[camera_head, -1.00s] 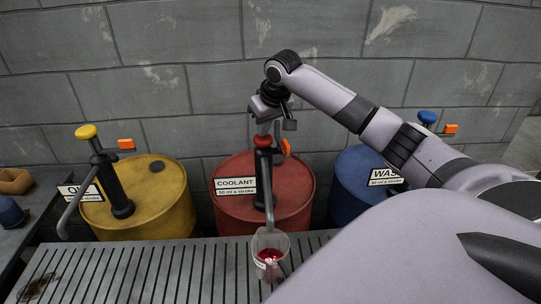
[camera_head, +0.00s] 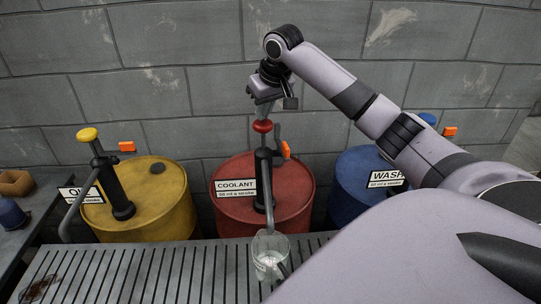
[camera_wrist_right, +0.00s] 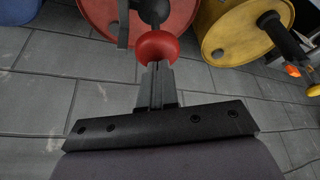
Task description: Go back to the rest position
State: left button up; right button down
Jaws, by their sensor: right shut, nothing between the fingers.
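My right gripper (camera_head: 264,110) is shut and empty, pointing down just above the red knob (camera_head: 262,126) of the coolant pump. In the right wrist view the shut fingers (camera_wrist_right: 157,70) end at the red knob (camera_wrist_right: 158,46); I cannot tell whether they touch it. The pump stands on the red coolant drum (camera_head: 230,208), its spout reaching down to a clear cup (camera_head: 270,256) on the slatted grate. The cup looks clear, with no red in it. My left gripper is not in view.
A yellow oil drum (camera_head: 160,215) with a yellow-knobbed pump stands left. A blue drum (camera_head: 350,185) labelled WASH stands right, partly behind my right arm. A grey block wall (camera_head: 200,60) rises behind.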

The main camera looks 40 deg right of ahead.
jog(key=shift+r, duration=0.45)
jog(key=shift+r, duration=0.1)
notch_tip(320, 180, up, 6)
jog(key=shift+f, duration=0.1)
dwell(0.7)
dwell(0.5)
